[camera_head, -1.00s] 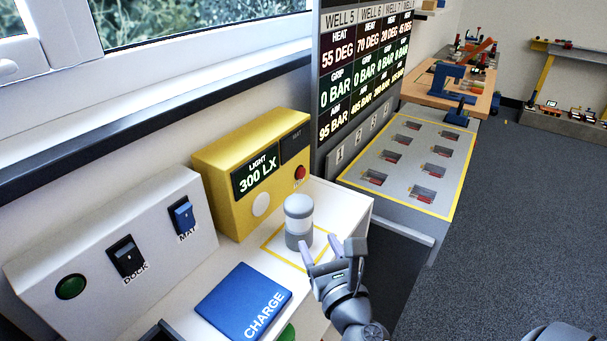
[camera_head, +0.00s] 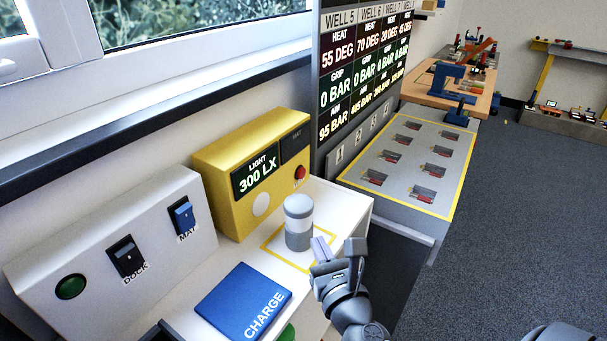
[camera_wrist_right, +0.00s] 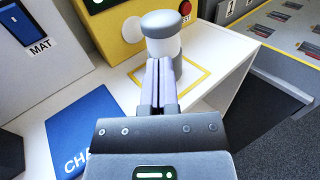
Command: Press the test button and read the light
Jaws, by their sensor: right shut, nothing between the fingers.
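A red button (camera_head: 300,172) sits on the right of the yellow box (camera_head: 222,200); its label is only partly readable, and in the right wrist view (camera_wrist_right: 185,8) it ends in "ST". The box's display (camera_head: 256,176) reads "LIGHT 300 LX". A grey and white cylinder (camera_head: 299,222) stands upright in a yellow outlined square in front of the box. My right gripper (camera_head: 338,247) is shut and empty, just in front of the cylinder. In the right wrist view its fingers (camera_wrist_right: 160,78) overlap the cylinder's lower part; contact cannot be told. My left gripper is not in view.
A blue "CHARGE" pad (camera_head: 243,300) lies on the white top. A panel with a green button (camera_head: 70,286), a DOCK switch (camera_head: 126,256) and a blue MAT switch (camera_head: 185,216) stands left. A wells display (camera_head: 365,75) and slotted grey surface (camera_head: 410,165) are behind right.

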